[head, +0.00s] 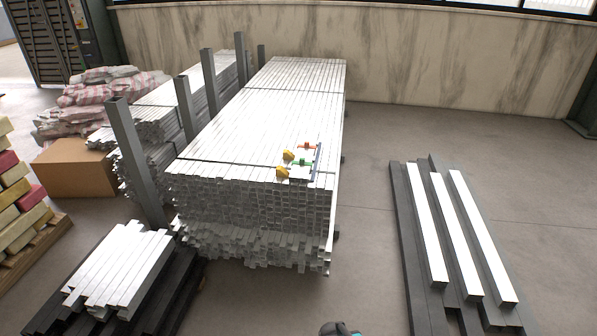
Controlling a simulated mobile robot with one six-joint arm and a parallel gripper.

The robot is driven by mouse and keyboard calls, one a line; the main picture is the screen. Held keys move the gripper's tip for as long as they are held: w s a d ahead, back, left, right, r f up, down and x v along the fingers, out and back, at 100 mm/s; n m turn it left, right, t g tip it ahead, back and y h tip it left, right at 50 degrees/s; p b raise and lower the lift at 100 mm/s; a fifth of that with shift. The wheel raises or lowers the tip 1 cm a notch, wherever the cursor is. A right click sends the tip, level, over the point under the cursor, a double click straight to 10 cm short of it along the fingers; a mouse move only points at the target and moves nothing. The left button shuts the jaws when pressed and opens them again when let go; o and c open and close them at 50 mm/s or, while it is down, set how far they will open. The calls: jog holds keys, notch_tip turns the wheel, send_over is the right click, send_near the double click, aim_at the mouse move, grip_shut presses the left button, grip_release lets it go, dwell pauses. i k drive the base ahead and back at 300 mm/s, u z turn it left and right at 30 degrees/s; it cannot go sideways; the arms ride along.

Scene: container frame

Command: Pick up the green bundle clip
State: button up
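A small green clip (305,161) lies on top of the large stack of pale metal bars (265,110), near its front right corner. An orange clip (304,146) is just behind it. Two yellow pieces are close by on the left, one (288,155) beside the green clip and one (282,172) nearer the front edge. A thin dark upright bar (318,160) stands just right of the clips. My gripper is not in view; only a dark rounded part with blue, seemingly of my arm, shows at the bottom edge.
Grey posts (135,160) stand along the stack's left side. A cardboard box (76,168) and pink-white sacks (100,88) are farther left. Short bars (118,265) lie at front left, and long beams (450,240) lie at right. The floor between stack and beams is clear.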

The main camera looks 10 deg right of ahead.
aim_at(301, 162)
jog(key=z, duration=0.5)
jog(key=k, duration=0.25)
jog(key=u, duration=1.6)
jog(key=i, duration=0.9)
jog(key=u, duration=0.05)
